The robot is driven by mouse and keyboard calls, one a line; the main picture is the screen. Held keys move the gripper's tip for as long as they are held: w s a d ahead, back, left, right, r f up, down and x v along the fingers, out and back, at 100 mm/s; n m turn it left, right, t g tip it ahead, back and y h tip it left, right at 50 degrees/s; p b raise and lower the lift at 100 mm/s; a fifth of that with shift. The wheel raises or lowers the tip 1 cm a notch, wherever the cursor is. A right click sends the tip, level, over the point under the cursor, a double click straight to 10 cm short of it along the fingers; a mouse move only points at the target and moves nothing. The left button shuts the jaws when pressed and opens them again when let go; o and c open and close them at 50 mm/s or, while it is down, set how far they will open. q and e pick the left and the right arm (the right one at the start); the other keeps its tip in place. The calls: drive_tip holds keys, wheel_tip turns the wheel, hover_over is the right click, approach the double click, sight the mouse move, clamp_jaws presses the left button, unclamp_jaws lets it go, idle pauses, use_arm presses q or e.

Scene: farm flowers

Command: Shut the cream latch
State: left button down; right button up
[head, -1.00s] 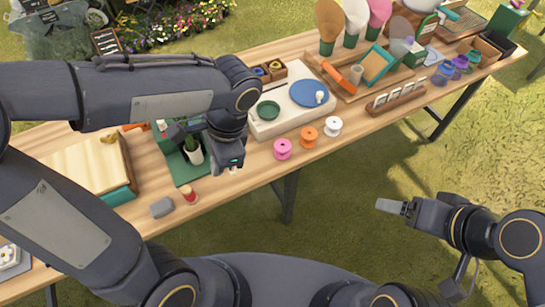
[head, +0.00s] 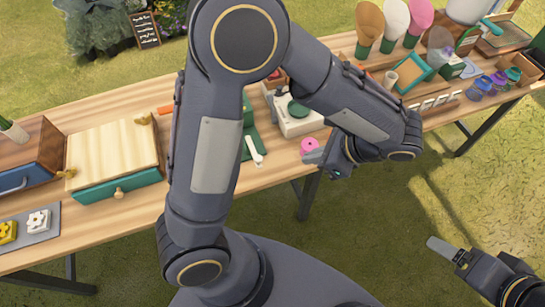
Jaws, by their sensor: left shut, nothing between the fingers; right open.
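A small pale, cream-coloured lever-like piece (head: 254,150) stands at the front of a green base (head: 247,128); it may be the cream latch, but it is small and partly hidden by my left arm. I cannot tell whether it is open or shut. My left gripper (head: 314,157) is shut and empty, pointing left over the table's front edge. It is right of the pale piece and apart from it, close to a pink spool (head: 309,144). My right gripper (head: 440,246) is open and empty, low at the right, off the table.
A wooden box with a teal drawer (head: 118,186) and a wooden box with a blue handle (head: 32,168) stand at the left. A grey tray with flower shapes (head: 35,226) lies in front. A white unit with a green disc (head: 296,122) stands behind the spool. Cones and jars fill the right end.

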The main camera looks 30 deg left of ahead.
use_arm(q)
drive_tip(key=p, duration=0.1)
approach(260, 163)
wheel_tip(260, 163, down, 4)
drive_tip(key=shift+w+a+f+p, duration=0.1)
drive_tip(key=shift+a+f+p, duration=0.1)
drive_tip(key=shift+a, duration=0.4)
drive_tip(key=shift+w+a+f+p, duration=0.1)
drive_tip(key=shift+a+p, duration=0.1)
drive_tip(key=shift+a, duration=0.35)
drive_tip(key=shift+w+a+f+p, duration=0.1)
drive_tip(key=shift+a+f+p, duration=0.1)
drive_tip(key=shift+a, duration=0.4)
drive_tip(key=shift+s, duration=0.1)
